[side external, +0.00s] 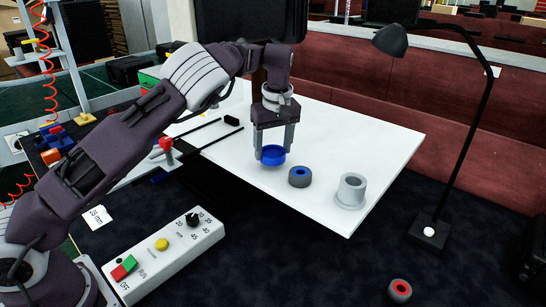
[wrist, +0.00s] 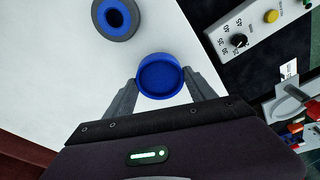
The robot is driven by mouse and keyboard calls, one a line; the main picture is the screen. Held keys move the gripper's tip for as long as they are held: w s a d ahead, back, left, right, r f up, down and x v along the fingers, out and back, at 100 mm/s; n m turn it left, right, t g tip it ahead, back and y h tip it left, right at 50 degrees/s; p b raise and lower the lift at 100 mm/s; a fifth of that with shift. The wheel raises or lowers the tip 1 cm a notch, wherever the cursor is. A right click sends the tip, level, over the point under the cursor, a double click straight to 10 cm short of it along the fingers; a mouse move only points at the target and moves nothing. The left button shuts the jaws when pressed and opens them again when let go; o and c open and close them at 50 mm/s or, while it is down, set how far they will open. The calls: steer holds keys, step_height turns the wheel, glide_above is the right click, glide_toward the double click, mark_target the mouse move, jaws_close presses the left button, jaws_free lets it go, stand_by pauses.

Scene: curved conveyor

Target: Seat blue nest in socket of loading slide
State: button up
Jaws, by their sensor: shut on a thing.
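The blue nest (side external: 272,155) is a round, shallow blue cup. My gripper (side external: 272,153) is shut on it from both sides, just over the white board. In the wrist view the nest (wrist: 160,76) sits level between my two fingers (wrist: 161,90), its open top facing the camera. I cannot tell whether its underside touches the board. The loading slide and its socket cannot be made out for certain; two dark rods and a red-knobbed part (side external: 166,146) lie left of the gripper.
A grey ring with a blue centre (side external: 300,176) and a grey flanged cylinder (side external: 351,191) stand right of the nest on the white board (side external: 385,145). A control box (side external: 165,255) is at front left. A red-centred wheel (side external: 400,290) and a lamp (side external: 428,232) are at right.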

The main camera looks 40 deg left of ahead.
mark_target(273, 155)
step_height(273, 155, up, 8)
steer(key=s+a+f+m+t+h, duration=0.1)
steer(key=s+f+m, duration=0.2)
steer(key=s+m, duration=0.3)
steer(key=s+a+f+m, duration=0.1)
steer(key=s+f+m, duration=0.35)
steer(key=s, duration=0.35)
steer(key=s+a+r+n, duration=0.2)
steer(key=s+a+n, duration=0.3)
steer(key=s+a, duration=0.85)
steer(key=s+a+r+n+g+y, duration=0.1)
steer(key=a+r+n, duration=0.1)
steer(key=a+n, duration=0.35)
steer(key=w+a+r+n+g, duration=0.25)
steer(key=w+a+n, duration=0.45)
steer(key=w+n, duration=0.5)
steer(key=f, duration=0.2)
steer(key=s+f+n, duration=0.1)
steer(key=f, duration=0.2)
steer(key=s+f+n, duration=0.1)
steer(key=f, duration=0.2)
steer(key=shift+d+t, duration=0.25)
